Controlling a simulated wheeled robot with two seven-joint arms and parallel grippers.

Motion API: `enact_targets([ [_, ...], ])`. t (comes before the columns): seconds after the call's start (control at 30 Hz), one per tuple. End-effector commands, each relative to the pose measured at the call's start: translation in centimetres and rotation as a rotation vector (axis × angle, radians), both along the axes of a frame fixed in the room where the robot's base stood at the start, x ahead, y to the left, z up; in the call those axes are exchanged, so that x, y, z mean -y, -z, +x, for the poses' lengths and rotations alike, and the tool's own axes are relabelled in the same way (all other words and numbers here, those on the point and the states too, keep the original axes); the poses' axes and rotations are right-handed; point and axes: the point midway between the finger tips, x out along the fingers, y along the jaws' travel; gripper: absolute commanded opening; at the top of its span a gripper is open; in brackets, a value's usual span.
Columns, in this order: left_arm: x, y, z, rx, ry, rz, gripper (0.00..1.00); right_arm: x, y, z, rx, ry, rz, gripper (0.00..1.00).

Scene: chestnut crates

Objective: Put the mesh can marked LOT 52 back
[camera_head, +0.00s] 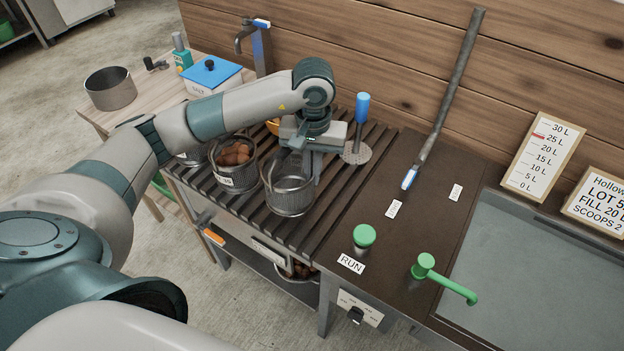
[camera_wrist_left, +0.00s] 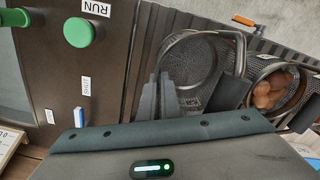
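An empty mesh can (camera_head: 287,203) stands upright on the slatted rack; it shows from above in the wrist view (camera_wrist_left: 188,57). I see no readable lot mark on it. My left gripper (camera_head: 304,166) is at this can's back rim, its fingers apart; in the wrist view the fingers (camera_wrist_left: 197,105) stand apart over the rim, with a bare gap between them. Whether they touch the can is unclear. A second mesh can (camera_head: 252,178), holding chestnuts, stands to its left with a tag too small to read surely. My right gripper is out of view.
A third can is partly hidden behind my arm. A blue-handled skimmer (camera_head: 362,115) stands behind right. A green RUN button (camera_head: 364,236), green tap (camera_head: 430,270) and water basin (camera_head: 560,270) are to the right. A long metal pipe (camera_head: 450,85) leans on the plank wall.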

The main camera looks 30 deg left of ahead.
Motion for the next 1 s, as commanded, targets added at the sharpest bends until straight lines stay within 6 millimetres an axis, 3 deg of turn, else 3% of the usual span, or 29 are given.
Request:
enact_targets([
  [0.43, -0.2, 0.4, 0.0, 0.0, 0.001, -0.001, 0.0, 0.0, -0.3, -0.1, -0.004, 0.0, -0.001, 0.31],
  [0.8, -0.1, 3.9, 0.0, 0.0, 0.001, -0.001, 0.0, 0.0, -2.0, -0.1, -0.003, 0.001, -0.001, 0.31],
  [1.0, -0.2, 4.2, 0.0, 0.001, 0.002, -0.001, 0.0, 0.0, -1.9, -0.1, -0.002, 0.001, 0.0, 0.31],
])
